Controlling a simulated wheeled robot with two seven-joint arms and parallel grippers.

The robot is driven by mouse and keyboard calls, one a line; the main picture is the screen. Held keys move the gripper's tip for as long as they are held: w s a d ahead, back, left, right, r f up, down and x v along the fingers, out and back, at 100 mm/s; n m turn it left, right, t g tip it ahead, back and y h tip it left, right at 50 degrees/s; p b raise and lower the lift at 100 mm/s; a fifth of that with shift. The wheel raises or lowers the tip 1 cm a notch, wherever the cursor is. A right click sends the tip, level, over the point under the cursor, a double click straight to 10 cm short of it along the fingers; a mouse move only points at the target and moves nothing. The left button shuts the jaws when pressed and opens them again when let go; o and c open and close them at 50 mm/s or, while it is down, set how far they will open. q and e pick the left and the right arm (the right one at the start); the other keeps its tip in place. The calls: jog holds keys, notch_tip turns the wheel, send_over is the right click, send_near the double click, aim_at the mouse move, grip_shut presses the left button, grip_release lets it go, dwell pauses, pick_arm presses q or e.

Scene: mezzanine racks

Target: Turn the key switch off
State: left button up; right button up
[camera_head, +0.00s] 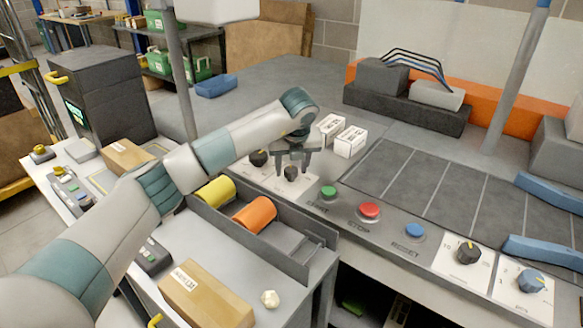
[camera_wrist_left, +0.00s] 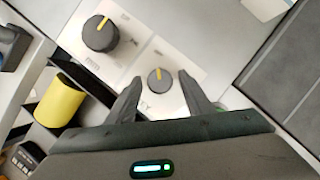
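The key switch is a small black knob with a yellow pointer line on a white plate marked KEY. It shows in the head view (camera_head: 291,174) and in the left wrist view (camera_wrist_left: 160,81). The pointer runs nearly straight up in the wrist view. My left gripper (camera_head: 292,164) is over it, fingers pointing down. In the wrist view its two fingers (camera_wrist_left: 159,88) stand apart, one on each side of the knob, with gaps showing. I cannot tell how far down the fingertips reach. My right gripper is not in view.
A larger black knob (camera_wrist_left: 100,33) sits beside the key switch. Green (camera_head: 328,192), red (camera_head: 369,211) and blue (camera_head: 414,231) buttons follow to the right. Small white boxes (camera_head: 350,142) stand behind. A tray with yellow (camera_head: 215,190) and orange (camera_head: 255,214) rolls lies in front.

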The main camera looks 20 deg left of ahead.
pick_arm(q)
jog(key=shift+r, duration=0.1)
dwell(0.3)
jog(key=shift+s+d+r, duration=0.15)
jog(key=shift+s+r, duration=0.1)
jog(key=shift+r, duration=0.3)
jog(key=b+v, duration=0.2)
jog(key=v, duration=1.4)
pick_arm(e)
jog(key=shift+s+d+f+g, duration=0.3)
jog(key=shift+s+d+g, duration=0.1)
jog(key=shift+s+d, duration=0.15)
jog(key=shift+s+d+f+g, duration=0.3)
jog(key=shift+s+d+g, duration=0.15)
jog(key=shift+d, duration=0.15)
pick_arm(q)
jog(key=shift+w, duration=0.1)
